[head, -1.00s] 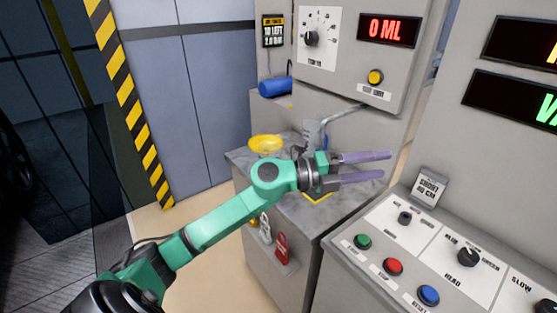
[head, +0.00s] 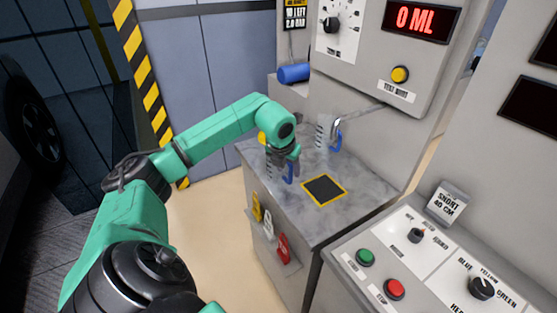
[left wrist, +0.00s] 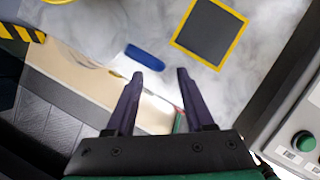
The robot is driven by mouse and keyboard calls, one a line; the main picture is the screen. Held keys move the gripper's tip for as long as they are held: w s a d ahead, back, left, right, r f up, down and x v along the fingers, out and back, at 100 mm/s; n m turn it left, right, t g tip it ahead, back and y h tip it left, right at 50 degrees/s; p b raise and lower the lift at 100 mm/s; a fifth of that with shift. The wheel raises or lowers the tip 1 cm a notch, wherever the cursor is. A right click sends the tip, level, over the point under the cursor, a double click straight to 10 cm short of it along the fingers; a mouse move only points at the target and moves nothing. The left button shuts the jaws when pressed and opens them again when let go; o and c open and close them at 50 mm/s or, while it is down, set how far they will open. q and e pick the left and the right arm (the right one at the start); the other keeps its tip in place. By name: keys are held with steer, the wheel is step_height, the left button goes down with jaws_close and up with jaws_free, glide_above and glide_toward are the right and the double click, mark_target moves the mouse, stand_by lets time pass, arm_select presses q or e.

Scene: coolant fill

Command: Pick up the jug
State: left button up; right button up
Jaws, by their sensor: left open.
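A clear jug with dark scale marks and a blue handle (head: 288,174) stands on the grey counter near its left front edge. In the left wrist view its blue handle (left wrist: 145,56) lies just beyond my fingertips, slightly left of the middle. A second clear jug with a blue handle (head: 336,140) stands farther back under the metal spout. My left gripper (left wrist: 160,73) is open, pointing down over the nearer jug, with nothing visible between its fingers. In the head view the gripper (head: 281,157) partly hides that jug. My right gripper is not in view.
A black square pad with a yellow border (head: 324,190) lies bare on the counter (head: 365,187). A yellow item (head: 262,138) is partly hidden behind my arm. Yellow, white and red tags (head: 283,248) hang on the counter's front. A button console (head: 395,289) stands at right.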

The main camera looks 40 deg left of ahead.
mark_target(290, 173)
arm_select(q)
steer(key=shift+p+x, duration=0.45)
steer(key=shift+x, duration=1.45)
steer(key=shift+r, duration=0.1)
jaws_close()
